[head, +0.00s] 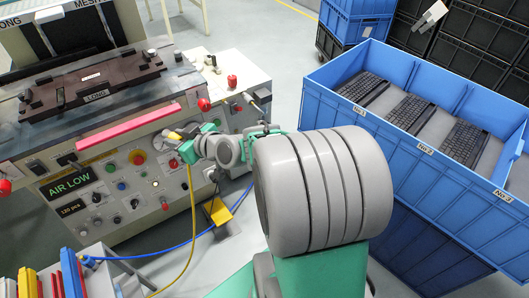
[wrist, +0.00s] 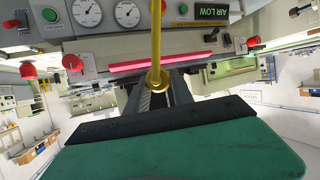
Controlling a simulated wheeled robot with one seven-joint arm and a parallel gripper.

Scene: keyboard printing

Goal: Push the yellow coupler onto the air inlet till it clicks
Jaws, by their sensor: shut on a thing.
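The yellow coupler (head: 173,136) is at the tip of my gripper (head: 184,143), close to the front panel of the printing machine. In the wrist view, my gripper (wrist: 158,92) is shut on the coupler (wrist: 157,78), with a yellow length running up from it. A yellow hose (head: 193,215) hangs below the gripper in the head view. I cannot make out the air inlet, nor whether the coupler touches it. The panel's display (head: 69,184) reads AIR LOW, also in the wrist view (wrist: 210,12).
The panel carries several knobs, gauges and red buttons. A pink bar (head: 130,127) runs along the machine's front edge. A blue hose (head: 150,256) crosses the floor. A blue crate (head: 400,165) with several keyboards stands at right. A yellow pedal (head: 217,211) lies below the gripper.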

